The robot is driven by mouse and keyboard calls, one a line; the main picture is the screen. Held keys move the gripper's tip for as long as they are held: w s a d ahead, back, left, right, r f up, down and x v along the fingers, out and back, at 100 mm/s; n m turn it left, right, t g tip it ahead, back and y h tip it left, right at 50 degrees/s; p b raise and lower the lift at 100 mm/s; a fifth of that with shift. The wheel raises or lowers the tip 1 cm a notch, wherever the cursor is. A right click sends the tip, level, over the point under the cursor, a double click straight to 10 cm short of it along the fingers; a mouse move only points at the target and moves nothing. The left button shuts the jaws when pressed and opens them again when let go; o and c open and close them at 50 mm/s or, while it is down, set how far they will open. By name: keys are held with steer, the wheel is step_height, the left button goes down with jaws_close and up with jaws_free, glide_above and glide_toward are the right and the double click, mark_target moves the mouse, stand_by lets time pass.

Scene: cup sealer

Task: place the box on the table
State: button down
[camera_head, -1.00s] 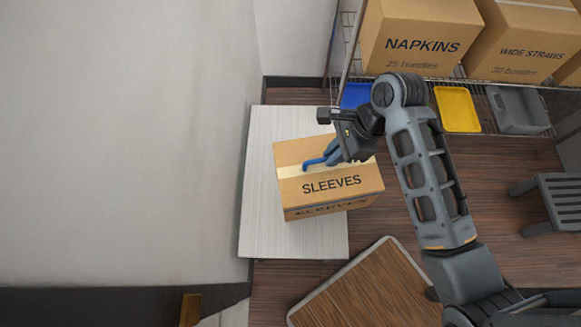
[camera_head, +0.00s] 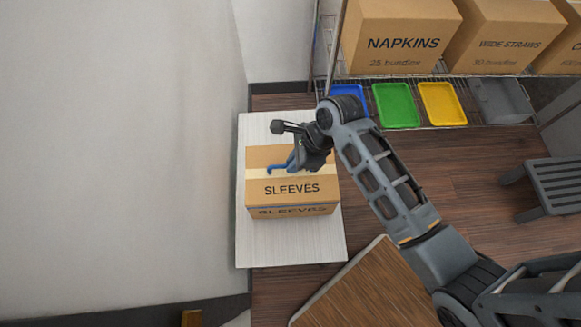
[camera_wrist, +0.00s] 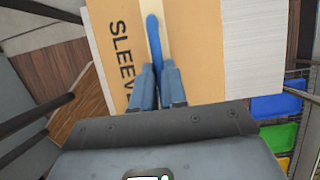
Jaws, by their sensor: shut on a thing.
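The cardboard box (camera_head: 265,205), marked SLEEVES, is over the white table (camera_head: 285,247) in the head view, level and lined up closely with its edges. I cannot tell whether its underside touches the tabletop. A blue handle (camera_head: 277,169) rises from the box's top; it also shows in the wrist view (camera_wrist: 154,42). My gripper (camera_head: 292,166) is above the box top and shut on the blue handle. In the wrist view my gripper's fingers (camera_wrist: 157,72) close around the handle, with the box (camera_wrist: 196,50) below.
A wall stands left of the table. At the back right, a wire shelf holds a NAPKINS box (camera_head: 395,28) and a WIDE STRAWS box (camera_head: 508,40), with blue, green (camera_head: 396,105) and yellow trays below. A brown wooden surface (camera_head: 365,290) is at the front. A grey stool (camera_head: 550,185) stands at right.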

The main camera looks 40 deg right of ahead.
steer(key=shift+w+a+f, duration=0.35)
steer(key=shift+w, duration=0.1)
steer(key=shift+f, duration=2.1)
steer(key=c, duration=1.2)
jaws_free()
steer(key=shift+o, duration=0.2)
steer(key=v, duration=1.2)
steer(key=shift+a+r+p, duration=0.1)
steer(key=shift+r+p, duration=0.1)
steer(key=shift+p, duration=0.2)
steer(key=shift+f, duration=0.1)
